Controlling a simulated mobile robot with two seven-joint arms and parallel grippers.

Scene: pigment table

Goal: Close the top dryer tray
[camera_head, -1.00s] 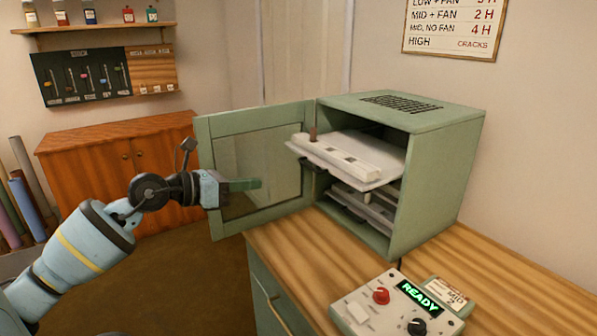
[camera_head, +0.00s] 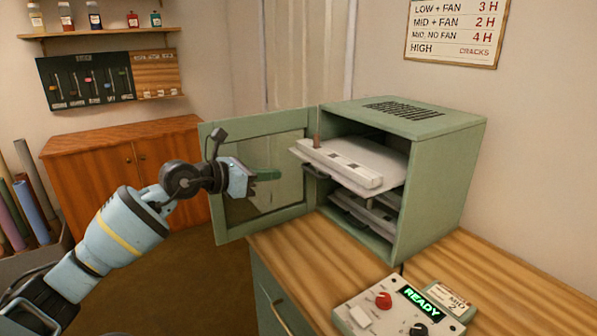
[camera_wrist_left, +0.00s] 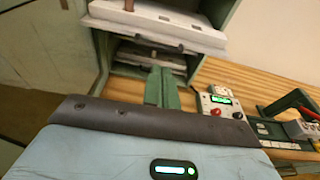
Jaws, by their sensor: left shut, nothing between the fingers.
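The green dryer (camera_head: 437,180) stands on the wooden counter with its door (camera_head: 227,200) swung open to the left. The top tray (camera_head: 350,163), white with a brown knob at its left end, sticks out of the front opening. It also shows at the top of the left wrist view (camera_wrist_left: 160,22). A lower tray (camera_head: 365,212) sits below it inside the dryer. My left gripper (camera_head: 277,175) is shut and empty, with green fingers. It is in front of the open door, left of the top tray and apart from it in the picture. My right gripper is not in view.
A control box (camera_head: 400,306) reading READY stands on the counter (camera_head: 300,255) in front of the dryer. An orange cabinet (camera_head: 125,180) stands behind my left arm.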

